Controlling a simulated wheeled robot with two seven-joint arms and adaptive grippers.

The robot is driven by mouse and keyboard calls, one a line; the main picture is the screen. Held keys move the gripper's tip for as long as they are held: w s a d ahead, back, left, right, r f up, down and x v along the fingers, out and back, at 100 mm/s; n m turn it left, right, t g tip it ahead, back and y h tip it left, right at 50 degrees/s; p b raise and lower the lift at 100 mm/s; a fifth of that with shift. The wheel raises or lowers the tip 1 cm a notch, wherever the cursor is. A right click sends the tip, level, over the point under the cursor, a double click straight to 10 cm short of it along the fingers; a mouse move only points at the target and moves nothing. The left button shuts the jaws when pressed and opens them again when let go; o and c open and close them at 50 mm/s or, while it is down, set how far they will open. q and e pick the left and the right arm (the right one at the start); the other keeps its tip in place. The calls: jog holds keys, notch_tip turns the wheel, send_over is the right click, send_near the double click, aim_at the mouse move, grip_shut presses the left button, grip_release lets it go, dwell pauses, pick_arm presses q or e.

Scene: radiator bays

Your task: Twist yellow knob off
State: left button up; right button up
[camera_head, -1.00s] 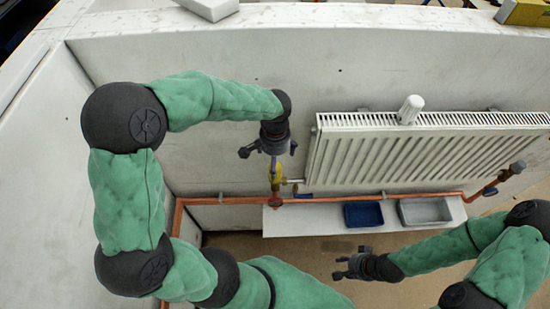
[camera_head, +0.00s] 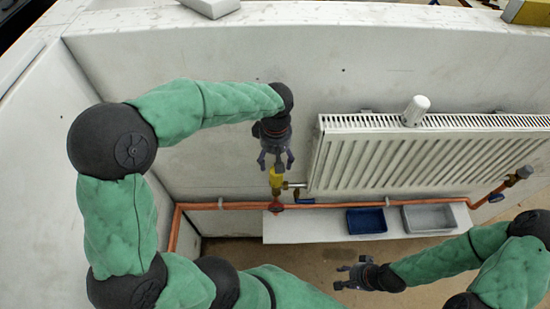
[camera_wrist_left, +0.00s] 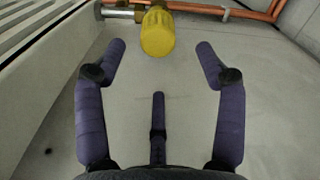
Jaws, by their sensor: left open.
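The yellow knob (camera_head: 276,178) is on the valve at the lower left corner of the radiator. In the left wrist view the yellow knob (camera_wrist_left: 157,33) is at the top centre, rounded end facing me. My left gripper (camera_head: 276,164) is open just above the knob in the head view. In the left wrist view the fingers of my left gripper (camera_wrist_left: 161,48) are spread to either side of the knob, with a gap on both sides. My right gripper (camera_head: 342,278) is open and empty at the lower middle, away from the valve.
The white radiator (camera_head: 420,155) is right of the valve, with a white thermostat head (camera_head: 416,110) on top. A copper pipe (camera_head: 235,206) runs below. A blue tray (camera_head: 366,221) and grey tray (camera_head: 428,218) sit on a white shelf (camera_head: 305,228).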

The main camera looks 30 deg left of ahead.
aim_at(275, 178)
pick_arm(q)
jog(key=n, duration=0.3)
jog(key=n+b, duration=0.1)
jog(key=n, duration=0.1)
jog(key=shift+r, duration=0.3)
jog(key=n, duration=0.3)
jog(key=shift+s+r, duration=0.1)
notch_tip(275, 178, down, 11)
jog(key=b, duration=0.3)
jog(key=shift+r+b, duration=0.2)
jog(key=shift+b, duration=0.15)
jog(key=c, duration=1.3)
jog(key=shift+o, duration=0.2)
jog(key=shift+s+f, duration=0.15)
jog(key=shift+f, duration=0.1)
